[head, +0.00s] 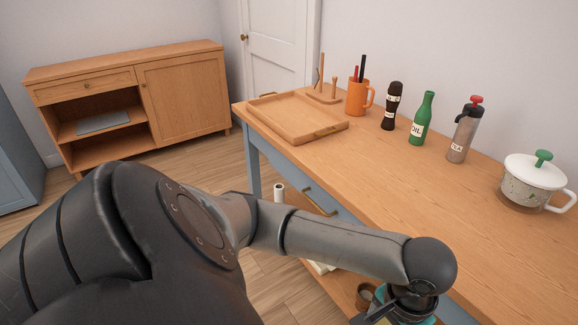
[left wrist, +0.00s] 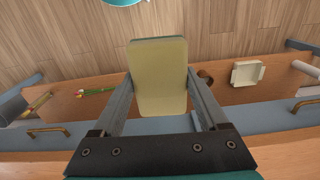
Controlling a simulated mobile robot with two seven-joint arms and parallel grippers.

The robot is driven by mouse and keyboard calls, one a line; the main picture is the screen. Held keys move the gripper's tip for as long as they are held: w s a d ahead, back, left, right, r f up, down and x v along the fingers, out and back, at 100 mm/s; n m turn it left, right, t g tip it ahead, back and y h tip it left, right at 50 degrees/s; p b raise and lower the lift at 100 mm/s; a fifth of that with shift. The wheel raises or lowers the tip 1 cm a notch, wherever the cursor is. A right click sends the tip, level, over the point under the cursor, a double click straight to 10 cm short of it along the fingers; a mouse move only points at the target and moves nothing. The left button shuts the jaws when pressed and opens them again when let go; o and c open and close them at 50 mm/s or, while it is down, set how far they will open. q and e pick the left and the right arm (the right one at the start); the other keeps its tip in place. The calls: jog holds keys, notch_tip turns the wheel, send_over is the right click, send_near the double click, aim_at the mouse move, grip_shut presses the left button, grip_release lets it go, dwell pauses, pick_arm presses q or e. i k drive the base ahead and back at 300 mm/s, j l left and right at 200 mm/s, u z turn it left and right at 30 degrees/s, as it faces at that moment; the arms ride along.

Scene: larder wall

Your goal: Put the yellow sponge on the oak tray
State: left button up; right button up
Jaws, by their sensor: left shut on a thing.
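The yellow sponge (left wrist: 160,78), a pale yellow block with a darker greenish edge, is held between the two fingers of my left gripper (left wrist: 161,84) in the left wrist view. The sponge does not show in the head view. My left arm comes down at the near edge of the oak counter there, with the gripper mostly hidden at the bottom of the picture. The oak tray (head: 297,120) is rectangular, with raised rims and brass handles, and lies empty at the far left end of the counter. My right gripper is not in view.
Behind the tray stand a wooden peg stand (head: 324,95) and an orange mug (head: 358,98). A dark mill (head: 391,107), green bottle (head: 421,120), grey pump bottle (head: 464,132) and lidded white pot (head: 533,182) line the back. The counter's front is clear. A white dish (left wrist: 247,73) sits on a lower shelf.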

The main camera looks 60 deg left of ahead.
aim_at(305, 124)
jog(key=j, duration=0.7)
jog(key=i+j, duration=0.15)
jog(key=j, duration=0.5)
jog(key=j+u, duration=0.1)
jog(key=j, duration=0.6)
jog(key=i+j, duration=0.15)
jog(key=j, duration=0.55)
jog(key=i+j, duration=0.1)
jog(key=j, duration=0.55)
